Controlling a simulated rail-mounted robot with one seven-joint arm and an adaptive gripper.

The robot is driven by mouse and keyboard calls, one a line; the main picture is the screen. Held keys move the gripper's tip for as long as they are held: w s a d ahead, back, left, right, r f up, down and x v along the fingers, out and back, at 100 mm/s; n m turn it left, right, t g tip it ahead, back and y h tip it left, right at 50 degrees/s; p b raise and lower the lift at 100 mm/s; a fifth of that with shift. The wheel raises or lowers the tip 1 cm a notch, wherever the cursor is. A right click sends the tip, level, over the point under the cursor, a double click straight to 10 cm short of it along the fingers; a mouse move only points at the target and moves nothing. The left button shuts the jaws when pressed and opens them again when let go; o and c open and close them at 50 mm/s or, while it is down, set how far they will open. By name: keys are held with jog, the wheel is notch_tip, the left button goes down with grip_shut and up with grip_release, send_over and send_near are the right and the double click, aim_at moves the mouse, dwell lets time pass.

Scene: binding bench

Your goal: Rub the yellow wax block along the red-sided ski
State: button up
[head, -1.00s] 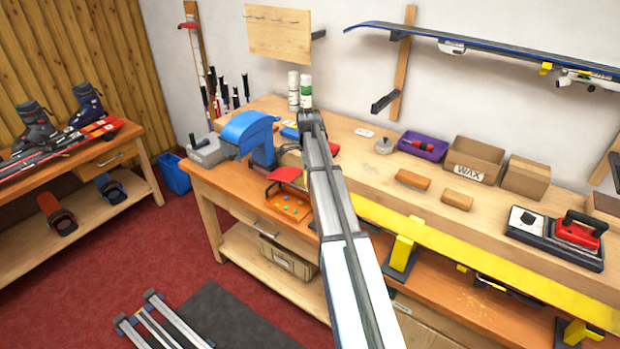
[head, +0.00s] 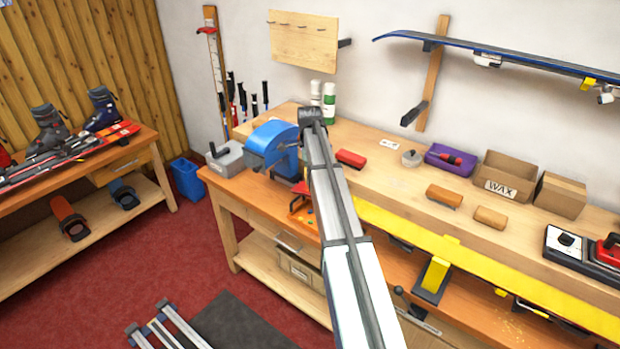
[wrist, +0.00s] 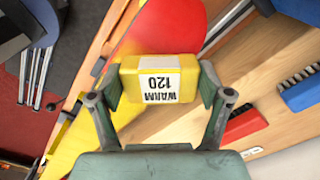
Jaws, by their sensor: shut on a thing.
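The yellow wax block (wrist: 130,82) has a white label reading WARM 120, upside down in the wrist view. My gripper (wrist: 161,82) is shut on it, with one finger at each end. Beneath it in the wrist view lies a ski with a red end part (wrist: 165,28) and a yellow stretch (wrist: 62,150). I cannot tell whether the block touches it. In the head view the long yellow face of a ski (head: 500,268) runs along the front of the bench.
A blue machine (head: 268,146) stands close left of my arm. On the bench lie a red brush (head: 351,158), brown blocks (head: 445,196), a WAX box (head: 508,176) and a red iron (head: 608,248). Yellow-topped supports (head: 435,276) stand along the ski.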

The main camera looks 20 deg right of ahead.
jog(key=shift+s+d+r+p, duration=0.15)
jog(key=shift+r+p, duration=0.45)
jog(key=shift+r, duration=0.95)
jog(key=shift+s+r+p, duration=0.15)
jog(key=shift+r+p, duration=0.45)
jog(key=shift+r, duration=0.95)
